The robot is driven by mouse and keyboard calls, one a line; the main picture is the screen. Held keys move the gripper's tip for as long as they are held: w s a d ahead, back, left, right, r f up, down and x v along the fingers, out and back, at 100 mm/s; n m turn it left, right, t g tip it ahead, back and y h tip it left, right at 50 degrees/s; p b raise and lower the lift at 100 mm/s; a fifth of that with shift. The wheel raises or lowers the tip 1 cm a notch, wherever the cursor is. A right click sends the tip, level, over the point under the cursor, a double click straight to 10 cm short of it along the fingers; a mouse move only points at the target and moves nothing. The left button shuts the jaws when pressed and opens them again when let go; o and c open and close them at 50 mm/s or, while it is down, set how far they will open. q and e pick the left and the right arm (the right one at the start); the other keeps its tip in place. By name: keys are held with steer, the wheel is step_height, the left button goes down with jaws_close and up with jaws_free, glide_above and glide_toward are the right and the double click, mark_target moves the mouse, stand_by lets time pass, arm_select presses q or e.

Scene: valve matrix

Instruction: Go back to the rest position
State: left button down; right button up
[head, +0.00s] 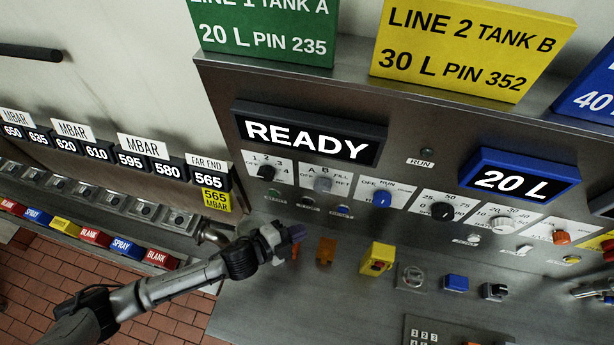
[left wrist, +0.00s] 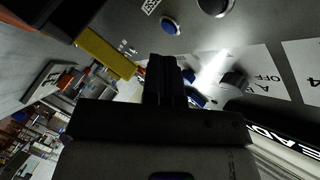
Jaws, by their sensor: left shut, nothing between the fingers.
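My left gripper (head: 296,234) is at the lower left of the control panel (head: 330,290), just below the row of selector switches, in the head view. Its dark fingers (left wrist: 168,80) are together and empty in the left wrist view. An orange part (head: 326,251) and a yellow switch box (head: 377,258) are to its right; I cannot tell the exact gap to the panel. A grey metal part (head: 592,291) at the right edge may be my right gripper, but it is cut off and its fingers are unclear.
The display reads READY (head: 308,136); another reads 20 L (head: 516,180). Black, blue and white knobs (head: 382,198) stick out of the panel. A metal pipe fitting (head: 212,234) is beside my left arm. A row of labelled valves (head: 110,205) runs left, above brick floor.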

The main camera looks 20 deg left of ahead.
stand_by(0.3)
arm_select(q)
steer(key=s+a+f+n+g+y, duration=0.1)
steer(key=s+a+n+g+y, duration=0.35)
steer(key=s+n, duration=0.55)
steer(key=s+a+n+g+y, duration=0.45)
steer(key=s+n, duration=0.25)
steer(key=s, duration=0.4)
steer(key=w+p+v, duration=0.2)
steer(key=p+v, duration=1.2)
steer(key=shift+w+d+r, duration=0.35)
steer(key=shift+d+r, duration=0.05)
steer(key=shift+d, duration=0.2)
